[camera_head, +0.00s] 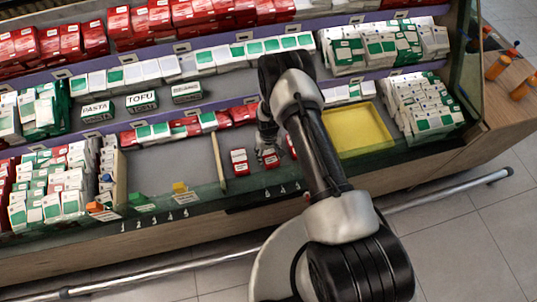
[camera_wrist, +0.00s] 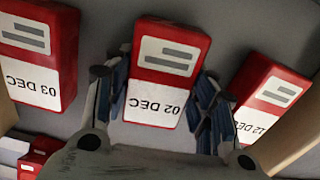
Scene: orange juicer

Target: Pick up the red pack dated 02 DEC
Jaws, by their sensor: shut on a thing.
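The red pack dated 02 DEC (camera_wrist: 155,105), with a white label upside down in the wrist view, sits between the fingers of my gripper (camera_wrist: 160,100). The fingers are shut on its two sides. Whether it is clear of the shelf floor I cannot tell. In the head view the gripper (camera_head: 268,146) points down into the middle compartment, over a red pack (camera_head: 271,161). In the wrist view a similar pack dated 03 DEC (camera_wrist: 38,55) lies to the left, and one dated 12 DEC (camera_wrist: 272,98), partly hidden by a finger, to the right.
A wooden divider (camera_head: 217,162) stands left of a loose red pack (camera_head: 239,162). A yellow tray (camera_head: 358,128) lies to the right. Rows of packs fill the back. Grey floor (camera_head: 170,165) left of the divider is bare. A low glass edge (camera_head: 215,197) runs along the front.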

